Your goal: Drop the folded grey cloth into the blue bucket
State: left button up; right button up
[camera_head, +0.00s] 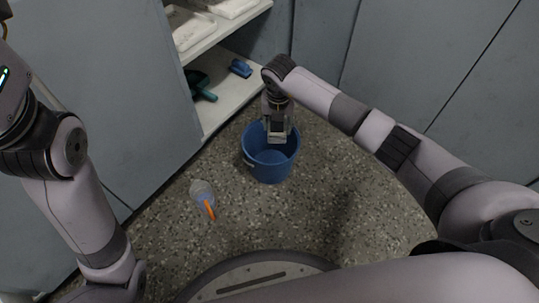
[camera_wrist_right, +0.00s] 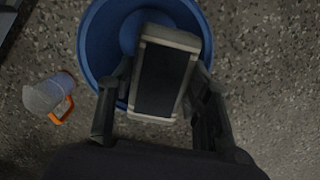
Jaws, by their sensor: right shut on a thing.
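The blue bucket (camera_head: 270,170) stands upright on the speckled floor; its rim also shows in the right wrist view (camera_wrist_right: 96,52). My right gripper (camera_head: 277,137) points down over the bucket's mouth. In the right wrist view my right gripper (camera_wrist_right: 162,84) is shut on a boxy grey thing with a dark face and pale edges, which I take for the folded grey cloth (camera_wrist_right: 160,76). The cloth overlaps the bucket's opening in that view and hides part of the inside. Its exact height against the rim is unclear. My left arm is at the left; its gripper is out of view.
A clear jug with an orange handle (camera_head: 203,195) is on the floor left of the bucket. Behind it, an open cabinet's low shelf (camera_head: 223,104) holds a dark green item (camera_head: 202,88) and a blue item (camera_head: 240,68). Floor right of the bucket is clear.

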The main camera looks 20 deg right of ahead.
jog(key=o, duration=1.2)
notch_tip(320, 180, up, 12)
jog(key=s, duration=0.1)
jog(key=shift+s+a, duration=0.25)
jog(key=shift+s, duration=0.15)
